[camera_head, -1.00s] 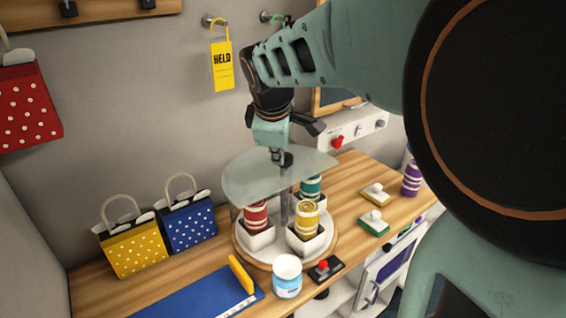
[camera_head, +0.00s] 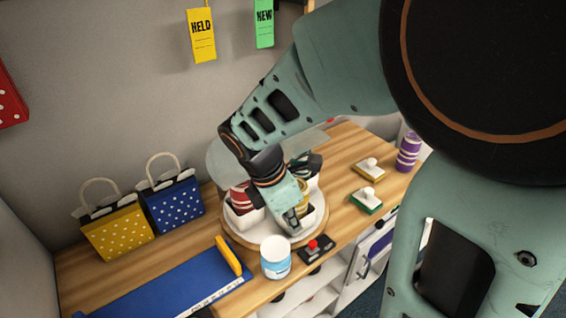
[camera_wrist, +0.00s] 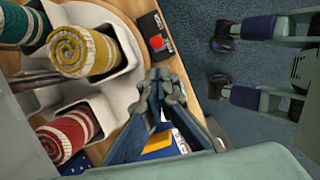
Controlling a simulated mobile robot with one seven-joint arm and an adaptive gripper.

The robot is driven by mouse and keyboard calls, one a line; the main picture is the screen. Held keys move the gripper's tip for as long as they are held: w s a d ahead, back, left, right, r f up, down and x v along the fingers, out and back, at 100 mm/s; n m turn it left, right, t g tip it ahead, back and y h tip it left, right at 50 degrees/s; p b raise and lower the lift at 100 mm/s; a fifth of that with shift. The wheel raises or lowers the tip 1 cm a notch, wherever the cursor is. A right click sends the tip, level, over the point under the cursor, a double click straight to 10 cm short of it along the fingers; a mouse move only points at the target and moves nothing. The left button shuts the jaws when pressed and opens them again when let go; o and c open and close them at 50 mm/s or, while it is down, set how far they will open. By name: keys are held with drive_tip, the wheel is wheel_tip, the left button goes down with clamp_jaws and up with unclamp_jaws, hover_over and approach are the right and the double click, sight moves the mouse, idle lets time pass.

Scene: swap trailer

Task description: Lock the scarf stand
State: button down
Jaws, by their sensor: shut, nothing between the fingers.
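The scarf stand (camera_head: 317,222) is a white turntable on a round wooden base, with white cups holding rolled scarves. A yellow scarf (camera_wrist: 82,50), a red scarf (camera_wrist: 68,134) and a teal scarf (camera_wrist: 14,22) show in the wrist view. A small black box (camera_head: 305,257) with a red knob (camera_head: 312,244) sits at the stand's front edge; its red knob also shows in the wrist view (camera_wrist: 156,42). My gripper (camera_head: 294,231) is shut and empty, pointing down at the stand's front rim, left of the knob. Its fingertips (camera_wrist: 160,76) look apart from the knob. My arm hides part of the stand.
A white jar with a blue label (camera_head: 275,262) stands close in front of my gripper. A blue mat (camera_head: 165,295) and yellow block (camera_head: 229,256) lie left. Yellow and blue dotted bags (camera_head: 173,205) stand behind.

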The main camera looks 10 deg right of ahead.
sight(313, 241)
drive_tip(key=shift+b+x, duration=4.55)
drive_tip(key=shift+x, duration=0.4)
drive_tip(key=shift+w+d, duration=0.1)
drive_tip(key=d, duration=0.1)
drive_tip(key=w+d+p, duration=0.1)
drive_tip(key=shift+w+d+r, duration=0.1)
drive_tip(key=shift+w+d, duration=0.15)
drive_tip(key=shift+d, duration=0.1)
drive_tip(key=shift+w+d, duration=0.15)
drive_tip(key=p+v, duration=0.9)
drive_tip(key=v, duration=0.1)
